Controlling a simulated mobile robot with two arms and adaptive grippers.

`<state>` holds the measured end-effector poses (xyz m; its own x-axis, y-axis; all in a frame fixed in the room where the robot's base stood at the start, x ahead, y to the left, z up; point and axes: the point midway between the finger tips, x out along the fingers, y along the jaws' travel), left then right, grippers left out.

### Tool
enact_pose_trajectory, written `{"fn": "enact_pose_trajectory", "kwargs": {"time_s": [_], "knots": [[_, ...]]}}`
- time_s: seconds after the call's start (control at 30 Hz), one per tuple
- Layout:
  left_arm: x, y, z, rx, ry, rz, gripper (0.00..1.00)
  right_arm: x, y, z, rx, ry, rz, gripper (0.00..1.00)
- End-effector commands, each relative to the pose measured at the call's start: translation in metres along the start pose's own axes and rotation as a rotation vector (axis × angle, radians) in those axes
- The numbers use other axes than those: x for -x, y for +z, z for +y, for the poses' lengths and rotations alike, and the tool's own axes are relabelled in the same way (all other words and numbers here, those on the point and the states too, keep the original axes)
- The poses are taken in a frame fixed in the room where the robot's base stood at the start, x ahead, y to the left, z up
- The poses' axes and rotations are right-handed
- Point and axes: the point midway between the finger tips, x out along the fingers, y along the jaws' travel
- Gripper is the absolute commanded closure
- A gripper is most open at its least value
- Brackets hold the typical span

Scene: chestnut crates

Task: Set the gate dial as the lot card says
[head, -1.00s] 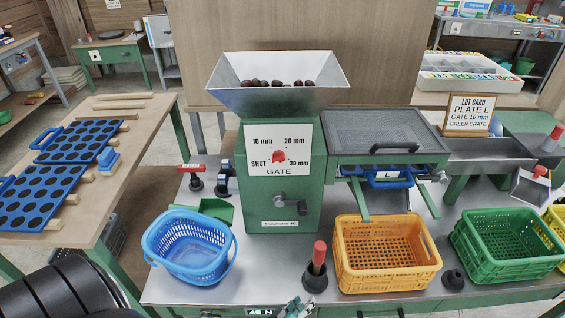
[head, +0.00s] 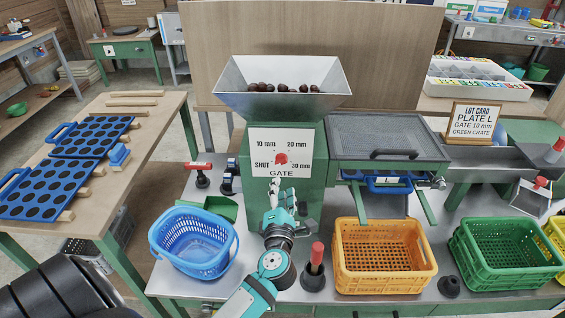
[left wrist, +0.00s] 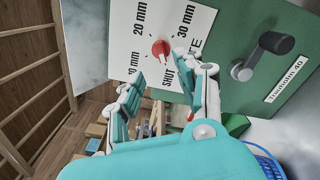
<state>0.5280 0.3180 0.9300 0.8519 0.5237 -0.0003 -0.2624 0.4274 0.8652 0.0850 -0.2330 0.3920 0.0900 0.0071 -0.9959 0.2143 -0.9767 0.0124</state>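The gate dial is a red knob (head: 281,158) on a white plate (head: 262,140) marked SHUT, 10 mm, 20 mm and 30 mm, on the green machine's front. It also shows in the left wrist view (left wrist: 159,47); its pointer seems to lie toward the SHUT side, though it is small. The lot card (head: 475,121) reads PLATE L, GATE 10 mm, GREEN CRATE. My left gripper (head: 281,190) is just below the dial in the head view. In the left wrist view its fingers (left wrist: 160,73) are apart and empty, apparently short of the knob. My right gripper is out of view.
A hopper (head: 282,100) of chestnuts tops the machine. A blue basket (head: 194,242), a red-handled tool (head: 316,268), an orange crate (head: 383,258) and a green crate (head: 507,254) stand on the bench around my left arm.

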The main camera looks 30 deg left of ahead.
Motion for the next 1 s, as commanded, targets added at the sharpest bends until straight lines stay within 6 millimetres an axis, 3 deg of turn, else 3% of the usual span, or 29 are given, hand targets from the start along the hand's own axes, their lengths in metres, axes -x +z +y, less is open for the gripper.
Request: {"fn": "enact_pose_trajectory", "kwargs": {"time_s": [0.3,0.5,0.93,1.0], "knots": [[-0.070,0.001,0.001,-0.003,0.002,-0.001,0.63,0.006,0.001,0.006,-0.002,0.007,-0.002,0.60],[-0.097,0.001,-0.001,-0.003,-0.001,-0.002,0.63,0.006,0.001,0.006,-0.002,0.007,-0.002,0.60],[-0.107,0.000,-0.001,-0.002,-0.002,-0.001,0.63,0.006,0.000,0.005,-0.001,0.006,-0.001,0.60],[-0.107,0.000,-0.001,-0.002,-0.002,-0.001,0.71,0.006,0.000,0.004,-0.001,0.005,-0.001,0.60]]}}
